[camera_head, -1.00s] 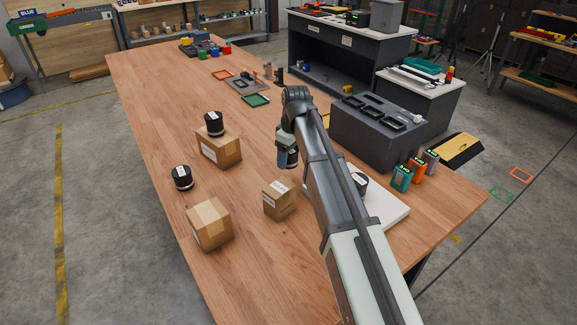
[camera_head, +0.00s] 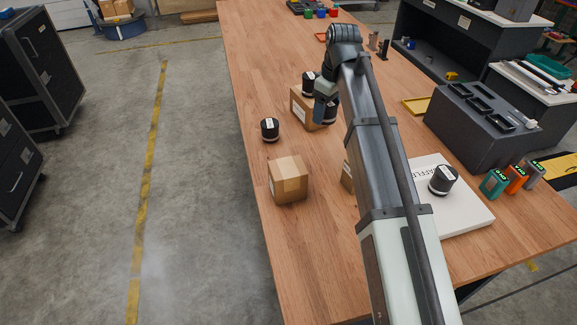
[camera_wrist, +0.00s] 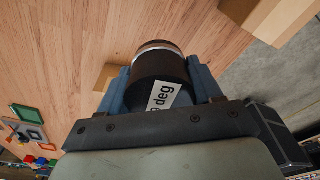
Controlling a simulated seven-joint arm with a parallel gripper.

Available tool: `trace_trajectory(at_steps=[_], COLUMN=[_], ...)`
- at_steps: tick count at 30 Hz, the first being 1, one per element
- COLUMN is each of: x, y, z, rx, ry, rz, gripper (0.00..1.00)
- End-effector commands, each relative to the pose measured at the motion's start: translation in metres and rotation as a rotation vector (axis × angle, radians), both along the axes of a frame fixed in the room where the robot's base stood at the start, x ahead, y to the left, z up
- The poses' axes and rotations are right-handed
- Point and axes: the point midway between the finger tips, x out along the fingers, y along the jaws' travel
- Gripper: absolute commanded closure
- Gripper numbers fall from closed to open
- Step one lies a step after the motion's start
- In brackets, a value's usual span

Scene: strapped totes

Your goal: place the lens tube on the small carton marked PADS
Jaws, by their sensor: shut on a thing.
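My gripper (camera_head: 325,108) is shut on a black lens tube (camera_wrist: 160,72) with a pale ring and a white label ending in "deg". In the wrist view the tube sits between the two blue-grey fingers. In the head view the gripper hangs just right of the larger carton (camera_head: 299,115), overlapping its right side in the picture. A small carton (camera_head: 347,177) is mostly hidden behind my arm. No PADS marking is readable. Another carton (camera_head: 288,181) stands near the table's left edge. The wrist view shows parts of two cartons, which I cannot match for certain.
A black tube (camera_head: 309,80) stands on the larger carton, another (camera_head: 270,130) on the table, and one (camera_head: 442,180) on a white board (camera_head: 470,212). A dark grey block (camera_head: 480,140) and several batteries stand at right.

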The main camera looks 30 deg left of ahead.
Motion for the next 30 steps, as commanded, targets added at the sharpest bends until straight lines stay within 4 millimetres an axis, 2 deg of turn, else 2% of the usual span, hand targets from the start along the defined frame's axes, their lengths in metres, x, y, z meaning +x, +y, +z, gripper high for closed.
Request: trace_trajectory(at_steps=[3,9,14,17,18,21,30], x=[-0.037,-0.093,-0.134,-0.156,-0.161,-0.168,-0.173], y=[0.027,0.053,0.058,0.047,0.038,0.026,0.020], z=[0.017,0.041,0.055,0.061,0.061,0.055,0.054], rx=[0.001,0.001,0.001,0.002,0.001,-0.001,0.000], ry=[-0.001,-0.002,-0.001,-0.001,-0.001,0.001,0.001], rz=[0.059,0.138,0.157,0.124,0.088,0.004,-0.164], gripper=[0.77,0.77,0.77,0.77,0.77,0.77,0.77])
